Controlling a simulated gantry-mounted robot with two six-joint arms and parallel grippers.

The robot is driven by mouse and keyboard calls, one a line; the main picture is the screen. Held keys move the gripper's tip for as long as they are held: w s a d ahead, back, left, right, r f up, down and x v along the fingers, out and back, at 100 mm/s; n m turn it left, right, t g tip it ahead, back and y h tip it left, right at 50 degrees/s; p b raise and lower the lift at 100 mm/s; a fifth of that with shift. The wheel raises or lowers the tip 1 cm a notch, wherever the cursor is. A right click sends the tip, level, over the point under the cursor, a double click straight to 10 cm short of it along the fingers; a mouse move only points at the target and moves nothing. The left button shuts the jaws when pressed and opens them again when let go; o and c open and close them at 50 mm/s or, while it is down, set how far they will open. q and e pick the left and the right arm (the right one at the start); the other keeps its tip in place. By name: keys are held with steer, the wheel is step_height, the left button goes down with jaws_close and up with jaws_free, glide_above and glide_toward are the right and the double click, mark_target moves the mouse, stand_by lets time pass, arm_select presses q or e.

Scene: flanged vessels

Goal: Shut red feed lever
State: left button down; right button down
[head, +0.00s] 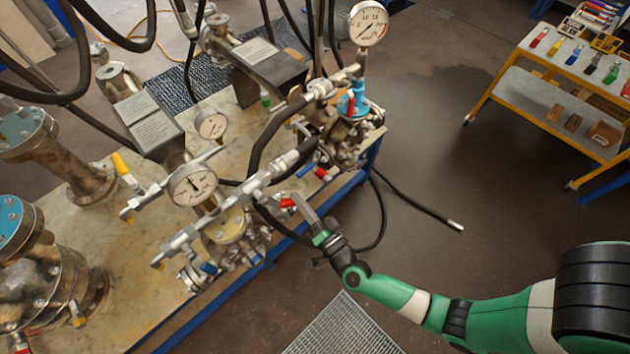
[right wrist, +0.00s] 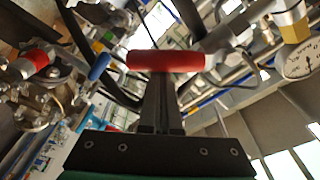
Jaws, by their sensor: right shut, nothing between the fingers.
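A red lever handle (head: 287,203) is at the front of the pipework, at the tip of my right gripper (head: 301,207). In the right wrist view, the red handle (right wrist: 165,61) lies crosswise just beyond the fingertips (right wrist: 162,78). The fingers are closed together and appear to touch or nearly touch the handle, without gripping it. A second red handle (head: 322,174) is farther back along the pipework; a red handle also shows at the left of the right wrist view (right wrist: 30,62). My left gripper is out of view.
Pressure gauges (head: 193,186), valves and black hoses crowd the bench (head: 130,295). A blue handle (right wrist: 99,66) is left of the fingers in the right wrist view. A yellow-framed cart (head: 535,95) stands at the right; open floor (head: 470,250) lies between.

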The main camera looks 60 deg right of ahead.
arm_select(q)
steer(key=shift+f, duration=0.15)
arm_select(e)
steer(key=w+a+f+m+g, duration=0.1)
steer(key=a+f+m, duration=0.2)
steer(key=a+m, duration=0.2)
steer(key=shift+w+m, duration=0.15)
steer(key=shift+m, duration=1.35)
steer(key=shift+f, duration=0.1)
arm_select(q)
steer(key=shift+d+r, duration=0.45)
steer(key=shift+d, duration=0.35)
arm_select(e)
steer(key=s, duration=0.9)
steer(key=shift+s, duration=0.3)
steer(key=shift+d, duration=0.1)
